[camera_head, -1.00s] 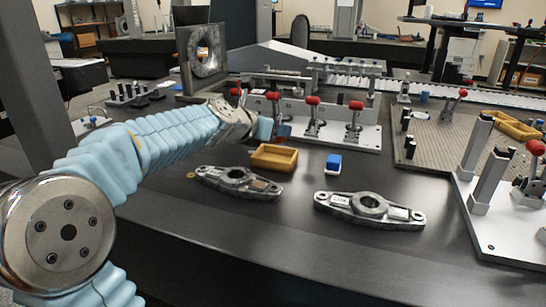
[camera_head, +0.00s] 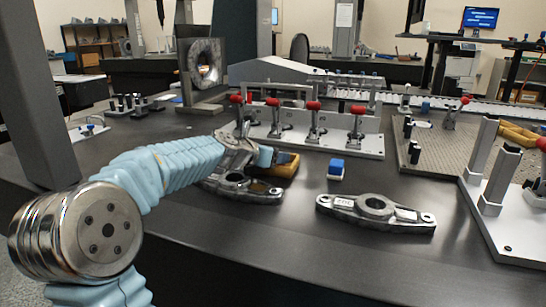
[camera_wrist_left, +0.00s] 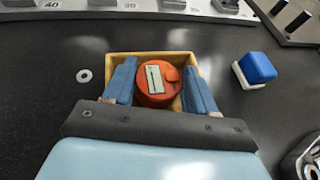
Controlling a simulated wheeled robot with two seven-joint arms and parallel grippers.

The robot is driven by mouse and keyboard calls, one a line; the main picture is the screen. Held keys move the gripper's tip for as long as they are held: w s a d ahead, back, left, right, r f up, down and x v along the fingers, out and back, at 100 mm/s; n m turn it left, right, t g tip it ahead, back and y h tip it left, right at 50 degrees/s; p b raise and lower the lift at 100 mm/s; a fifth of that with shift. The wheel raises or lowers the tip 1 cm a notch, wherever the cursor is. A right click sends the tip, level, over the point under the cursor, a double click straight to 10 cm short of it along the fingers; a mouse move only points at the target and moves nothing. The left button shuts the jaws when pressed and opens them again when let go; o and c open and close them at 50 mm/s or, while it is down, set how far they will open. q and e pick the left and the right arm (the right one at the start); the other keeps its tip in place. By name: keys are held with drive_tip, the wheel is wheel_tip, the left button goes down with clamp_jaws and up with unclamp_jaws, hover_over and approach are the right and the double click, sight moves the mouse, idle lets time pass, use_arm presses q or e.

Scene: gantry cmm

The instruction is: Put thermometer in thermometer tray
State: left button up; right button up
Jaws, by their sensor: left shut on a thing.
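The orange-red thermometer (camera_wrist_left: 156,84), round with a pale display, is between the two blue fingers of my left gripper (camera_wrist_left: 160,76), which is shut on it. In the left wrist view it lies within the outline of the yellow tray (camera_wrist_left: 150,57). I cannot tell whether it touches the tray floor. In the head view my left gripper (camera_head: 264,157) is at the tray (camera_head: 291,168) and hides its left part; the thermometer is hard to make out there. My right gripper is not in view.
A blue and white block (camera_head: 336,169) stands right of the tray. One metal casting (camera_head: 262,192) lies close in front of the tray, another (camera_head: 376,212) to the right. A fixture with red-knobbed clamps (camera_head: 345,143) stands behind. The front table area is clear.

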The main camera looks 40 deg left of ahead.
use_arm(q)
drive_tip(key=shift+f+b, duration=0.3)
drive_tip(key=shift+f, duration=0.45)
drive_tip(key=o, duration=0.9)
drive_tip(key=shift+f, duration=0.1)
drive_tip(key=shift+r, duration=0.2)
drive_tip(key=shift+r+p, duration=0.5)
drive_tip(key=shift+p, duration=0.05)
drive_tip(key=v, duration=0.6)
drive_tip(key=p+v, duration=0.1)
drive_tip(key=v, duration=0.5)
drive_tip(key=shift+r, duration=0.25)
